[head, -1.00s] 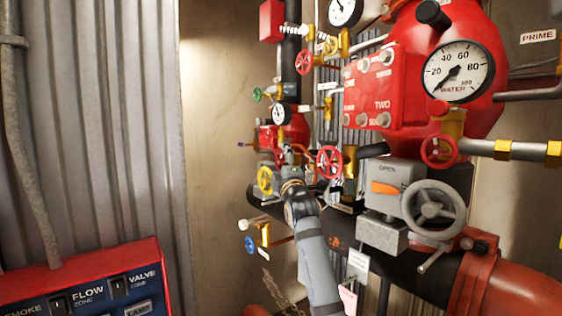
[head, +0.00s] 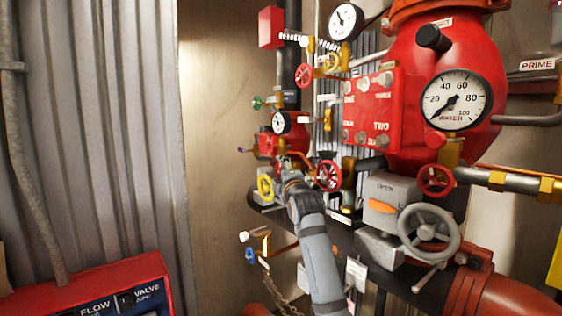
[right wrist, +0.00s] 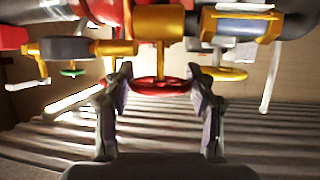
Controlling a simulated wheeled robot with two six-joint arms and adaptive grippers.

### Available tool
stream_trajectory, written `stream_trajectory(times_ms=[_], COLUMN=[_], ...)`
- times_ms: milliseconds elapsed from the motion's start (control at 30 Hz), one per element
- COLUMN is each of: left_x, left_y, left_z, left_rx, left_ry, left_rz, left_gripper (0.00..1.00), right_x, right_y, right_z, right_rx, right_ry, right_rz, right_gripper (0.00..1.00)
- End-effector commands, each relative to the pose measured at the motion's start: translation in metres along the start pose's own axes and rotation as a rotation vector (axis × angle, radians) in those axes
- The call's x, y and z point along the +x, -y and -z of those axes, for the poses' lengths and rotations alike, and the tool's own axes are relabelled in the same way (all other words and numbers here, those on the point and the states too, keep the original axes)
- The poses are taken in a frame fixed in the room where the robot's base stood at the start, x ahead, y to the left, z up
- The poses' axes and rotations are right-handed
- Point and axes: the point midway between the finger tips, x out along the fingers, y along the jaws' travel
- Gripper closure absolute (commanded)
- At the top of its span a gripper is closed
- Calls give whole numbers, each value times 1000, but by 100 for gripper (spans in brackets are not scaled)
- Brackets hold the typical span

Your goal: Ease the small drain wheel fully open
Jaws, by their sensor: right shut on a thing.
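A small red handwheel (right wrist: 160,87) on a brass valve (right wrist: 160,24) sits between the two fingers of my right gripper (right wrist: 160,84) in the right wrist view. The fingers are at opposite sides of its rim, shut on it. In the head view my right gripper (head: 291,170) reaches up into the cluster of small valves at the middle, and its held wheel is mostly hidden there. No label on this wheel is readable, and how far it is turned cannot be told. My left gripper is not in view.
A yellow wheel (head: 265,187) is just left of my gripper and another red wheel (head: 328,175) just right. A large grey handwheel (head: 428,234), a water gauge (head: 455,102) and red pipework crowd the right. A red control panel (head: 95,292) is at lower left.

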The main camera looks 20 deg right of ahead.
Motion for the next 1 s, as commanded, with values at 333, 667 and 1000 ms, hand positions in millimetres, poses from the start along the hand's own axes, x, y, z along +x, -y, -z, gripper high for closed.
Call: stream_trajectory(times_ms=[333, 667, 1000], left_x=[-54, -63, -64], left_y=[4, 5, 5], left_z=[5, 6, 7], left_rx=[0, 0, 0], left_ry=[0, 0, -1], left_rz=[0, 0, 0], left_gripper=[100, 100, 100], right_x=[1, 0, 0], right_y=[-4, 1, 3], right_z=[0, 0, 0], right_rx=[-92, -141, -149], right_ry=[-1, -1, 0], right_rz=[229, 345, 366], right_gripper=[75, 75, 75])
